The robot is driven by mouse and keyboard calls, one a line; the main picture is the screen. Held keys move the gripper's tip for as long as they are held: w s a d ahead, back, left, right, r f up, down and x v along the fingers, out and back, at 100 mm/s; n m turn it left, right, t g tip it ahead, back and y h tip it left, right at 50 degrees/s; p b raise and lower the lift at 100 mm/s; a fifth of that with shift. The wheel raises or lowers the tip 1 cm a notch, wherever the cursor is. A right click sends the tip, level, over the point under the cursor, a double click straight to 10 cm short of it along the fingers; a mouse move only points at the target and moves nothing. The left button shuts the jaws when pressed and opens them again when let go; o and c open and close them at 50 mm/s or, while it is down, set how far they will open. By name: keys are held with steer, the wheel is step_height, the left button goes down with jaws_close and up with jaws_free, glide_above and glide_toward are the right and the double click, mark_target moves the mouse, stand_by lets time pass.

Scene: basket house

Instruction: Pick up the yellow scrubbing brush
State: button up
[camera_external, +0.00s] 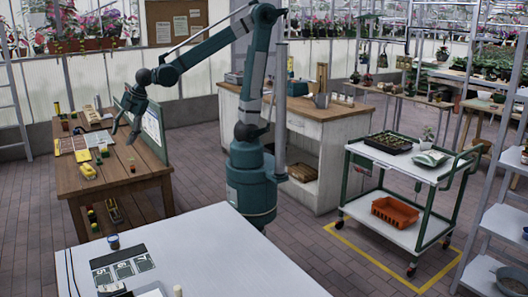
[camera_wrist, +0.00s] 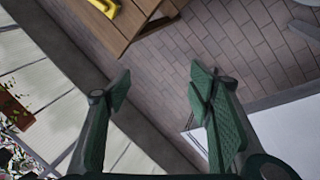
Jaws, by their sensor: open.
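A small yellow item (camera_external: 88,170), perhaps the yellow scrubbing brush, lies near the front edge of the wooden table (camera_external: 140,175); it is too small to identify surely. In the wrist view a yellow curved thing (camera_wrist: 104,7) lies on the wood, cut off by the top edge; I cannot tell if it is the same item. My gripper (camera_external: 124,131) is above the right part of the wooden table, to the right of the yellow item and apart from it. In the wrist view my gripper (camera_wrist: 160,88) has its green fingers wide apart with nothing between them.
A green-framed board (camera_external: 153,125) stands upright at the table's right edge, close to my gripper. Mats, blocks and small bottles cover the table's back and left. A workbench (camera_external: 300,110) and a trolley with an orange crate (camera_external: 401,212) stand to the right.

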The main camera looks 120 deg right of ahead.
steer(key=w+d+f+n+g+p, duration=0.1)
steer(key=w+d+f+n+p, duration=0.15)
steer(key=w+d, duration=0.45)
steer(key=n+g+h+p, duration=0.2)
steer(key=n+g+p, duration=0.1)
steer(key=n, duration=0.6)
glide_toward(87, 165)
steer(key=shift+a+x, duration=0.25)
steer(key=shift+x, duration=0.85)
steer(key=shift+d+f, duration=0.3)
steer(key=shift+f, duration=0.1)
steer(key=shift+x, duration=0.75)
steer(key=shift+d+f+b, duration=0.2)
steer(key=shift+f+b, duration=0.1)
steer(key=shift+f, duration=0.15)
steer(key=shift+w+f, duration=0.1)
